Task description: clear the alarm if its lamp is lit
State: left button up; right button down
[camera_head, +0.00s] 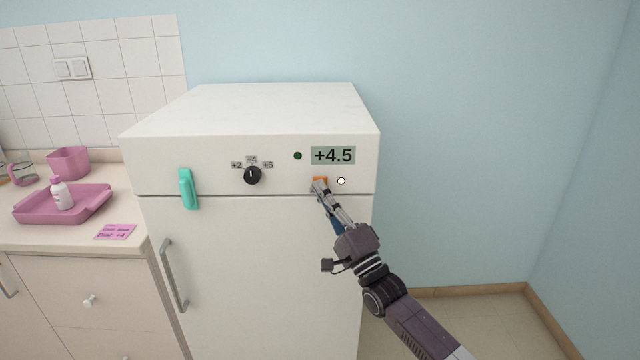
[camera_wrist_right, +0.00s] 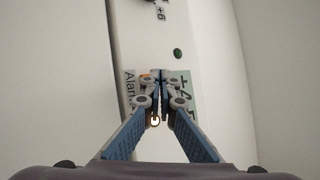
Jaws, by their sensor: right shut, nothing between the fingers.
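The alarm lamp (camera_head: 341,181) is a small round light on the fridge's front panel. It glows pale white with an orange rim, and it also shows lit in the right wrist view (camera_wrist_right: 154,121). An orange part (camera_head: 321,180), perhaps the alarm button, is just left of the lamp and partly hidden by my right gripper. An "Alarm" label (camera_wrist_right: 130,86) shows beside the fingers in the wrist view. My right gripper (camera_head: 318,186) is shut and empty, its tips at the orange part; I cannot tell whether they touch it. My left gripper is out of view.
The white fridge (camera_head: 260,110) has a +4.5 display (camera_head: 333,155), a dark green indicator (camera_head: 297,156), a black dial (camera_head: 252,175) and a teal handle (camera_head: 187,188). A counter at left holds a pink tray (camera_head: 85,207) with a bottle (camera_head: 62,194) and a pink note (camera_head: 116,232).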

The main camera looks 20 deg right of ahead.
jog(key=shift+w+d+b, duration=0.1)
jog(key=shift+w+b, duration=0.2)
jog(key=shift+b, duration=0.1)
dwell(0.3)
jog(key=shift+s, duration=0.1)
jog(key=shift+s+p, duration=0.3)
jog(key=shift+p, duration=0.15)
jog(key=shift+s+a, duration=0.2)
jog(key=shift+s, duration=0.15)
jog(key=s+p, duration=0.1)
jog(key=s, duration=0.1)
jog(key=s+a+p, duration=0.1)
jog(key=s+p, duration=0.1)
jog(key=shift+s+a+p, duration=0.2)
jog(key=shift+s+p, duration=0.1)
jog(key=shift+s, duration=0.1)
dwell(0.4)
